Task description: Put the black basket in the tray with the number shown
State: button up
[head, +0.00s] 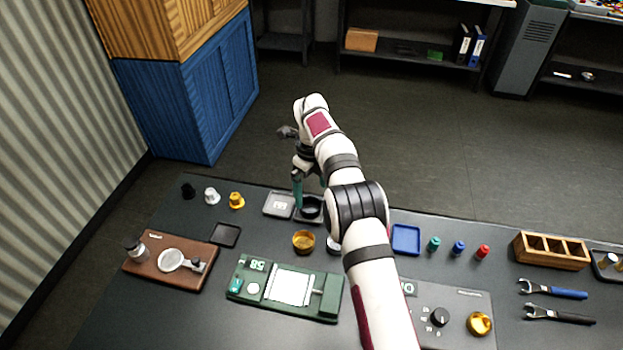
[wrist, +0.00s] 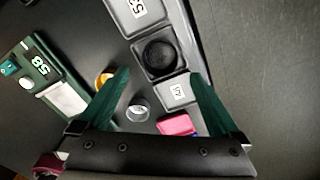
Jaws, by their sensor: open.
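The black basket (head: 311,209) sits in a dark square tray (wrist: 178,71), the middle one of a row. The basket also shows in the wrist view (wrist: 160,56). My gripper (head: 309,184) is open, its teal fingers above and beside that tray. In the wrist view the fingers (wrist: 160,85) are apart with nothing between them, and the basket lies beyond their tips. A grey tray with a number card (head: 279,204) is on the left. Another numbered tray (wrist: 178,92) shows in the wrist view. The green device's display (head: 257,265) appears to read 58; the card digits are unclear.
A gold basket (head: 303,241) and a silver basket (head: 333,244), partly hidden by my arm, stand in front of the trays. An empty dark tray (head: 225,235), a blue tray (head: 406,240) and a wooden board (head: 171,262) are on the table. Coloured knobs stand along the back.

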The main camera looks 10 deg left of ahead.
jog(key=s+d+r+n, duration=0.2)
jog(key=d+r, duration=0.1)
jog(key=r, duration=0.4)
jog(key=s+d+r+n, duration=0.1)
jog(key=d+r, duration=0.1)
jog(key=r, duration=0.5)
jog(key=s+d+r+n+y, duration=0.1)
jog(key=s+d+r+n, duration=0.55)
jog(key=s+d, duration=0.35)
jog(key=s+d+f+n, duration=0.2)
jog(key=s+f+n, duration=0.1)
jog(key=s, duration=1)
jog(key=s+d+f+n, duration=0.2)
jog(key=s+n, duration=0.4)
jog(key=s, duration=0.7)
jog(key=shift+s+d+f+y, duration=0.15)
jog(key=shift+f+y, duration=0.25)
